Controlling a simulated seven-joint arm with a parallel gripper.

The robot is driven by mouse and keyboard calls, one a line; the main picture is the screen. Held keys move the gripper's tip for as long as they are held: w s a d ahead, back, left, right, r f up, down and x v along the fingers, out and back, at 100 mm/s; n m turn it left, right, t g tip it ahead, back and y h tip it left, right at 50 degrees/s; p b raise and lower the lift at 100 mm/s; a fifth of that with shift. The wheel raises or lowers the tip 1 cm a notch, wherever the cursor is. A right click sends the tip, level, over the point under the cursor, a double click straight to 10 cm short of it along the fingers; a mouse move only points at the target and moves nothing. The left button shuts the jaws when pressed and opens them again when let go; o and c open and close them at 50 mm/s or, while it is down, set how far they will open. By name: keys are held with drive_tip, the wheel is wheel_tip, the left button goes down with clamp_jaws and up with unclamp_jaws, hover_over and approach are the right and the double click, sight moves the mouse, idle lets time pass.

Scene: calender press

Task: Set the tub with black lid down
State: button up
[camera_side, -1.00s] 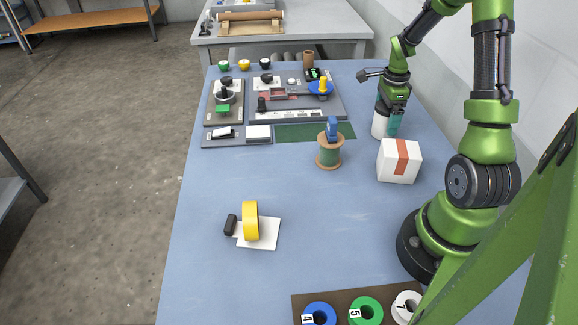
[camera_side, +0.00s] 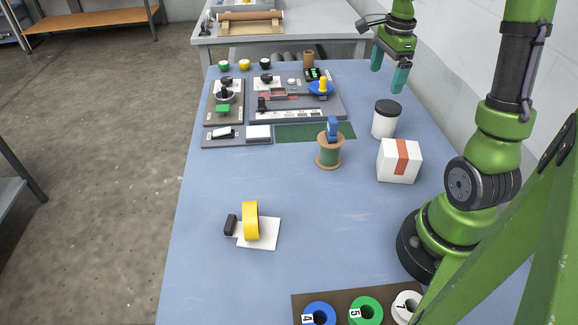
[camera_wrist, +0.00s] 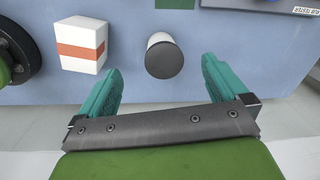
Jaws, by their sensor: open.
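The white tub with black lid (camera_side: 386,122) stands upright on the blue table, behind the white box. In the wrist view its black lid (camera_wrist: 164,59) shows beyond and between my fingers. My gripper (camera_side: 388,80) is open and empty, raised above the tub with clear space between its teal fingertips and the lid. The open fingers (camera_wrist: 160,78) also show in the wrist view, apart from the tub.
A white box with an orange stripe (camera_side: 399,161) sits just in front of the tub. A green-wound spool (camera_side: 329,152) stands to the left. The control panels (camera_side: 290,97) lie farther back.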

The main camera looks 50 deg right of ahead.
drive_tip(key=s+a+r+n+t, duration=0.1)
drive_tip(key=a+r+n+t, duration=0.1)
drive_tip(key=a+n, duration=0.5)
drive_tip(key=s+a+r+n+t+y, duration=0.1)
drive_tip(key=s+a+r+n+t, duration=0.1)
drive_tip(key=a+n, duration=0.4)
drive_tip(key=s+a+r+n+t+y, duration=0.1)
drive_tip(key=a+n, duration=0.6)
drive_tip(key=a, duration=0.7)
drive_tip(key=shift+s+a+r+n+t, duration=0.35)
drive_tip(key=shift+s+r+t, duration=0.2)
drive_tip(key=shift+r+t, duration=0.15)
